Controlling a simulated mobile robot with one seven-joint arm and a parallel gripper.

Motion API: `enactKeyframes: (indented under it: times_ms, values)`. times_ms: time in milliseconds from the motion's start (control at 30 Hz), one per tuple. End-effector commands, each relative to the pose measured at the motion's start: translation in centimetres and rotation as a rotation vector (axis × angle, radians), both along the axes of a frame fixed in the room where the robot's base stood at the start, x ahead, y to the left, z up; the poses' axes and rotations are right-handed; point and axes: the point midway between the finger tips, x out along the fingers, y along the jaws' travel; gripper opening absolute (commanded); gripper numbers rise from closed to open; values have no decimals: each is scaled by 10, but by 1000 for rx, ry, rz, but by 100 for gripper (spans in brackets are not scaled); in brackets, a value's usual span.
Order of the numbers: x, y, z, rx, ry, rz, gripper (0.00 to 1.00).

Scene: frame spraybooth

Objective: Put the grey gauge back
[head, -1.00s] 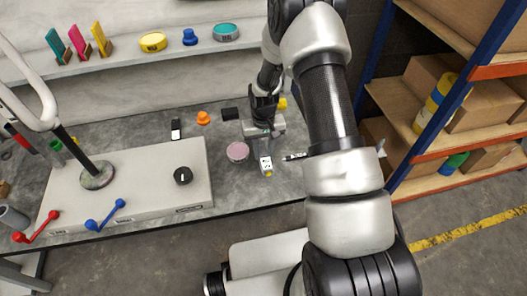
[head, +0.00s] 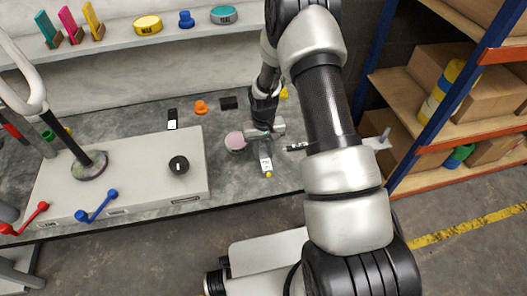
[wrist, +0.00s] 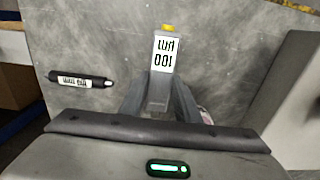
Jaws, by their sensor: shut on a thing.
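The grey gauge (head: 265,160) is a slim grey bar with a white label and a yellow tip. In the wrist view the gauge (wrist: 163,60) points away from me, its label reading "100 µm" upside down. My gripper (wrist: 160,98) is shut on its near end, a finger on each side. In the head view my gripper (head: 263,136) is over the right part of the grey bench, with the gauge sticking out toward the front edge. I cannot tell whether the gauge touches the bench top.
A pink tin (head: 235,142) is just left of my gripper; a black marker (head: 297,147) lies to the right. An orange knob (head: 201,107) and black block (head: 228,103) stand behind. A pale panel (head: 120,185) fills the left. Coloured cards in wooden stands (head: 96,33) are on the shelf.

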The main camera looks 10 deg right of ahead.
Motion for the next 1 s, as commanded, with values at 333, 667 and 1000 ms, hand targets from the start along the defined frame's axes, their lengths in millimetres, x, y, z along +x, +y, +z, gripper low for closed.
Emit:
enactKeyframes:
  times_ms: [333, 667, 1000]
  values:
    - [0, 0, 0, 0, 0, 0, 3]
    - [0, 0, -6, 0, 0, 0, 3]
    - [0, 0, -13, 0, -1, 0, 3]
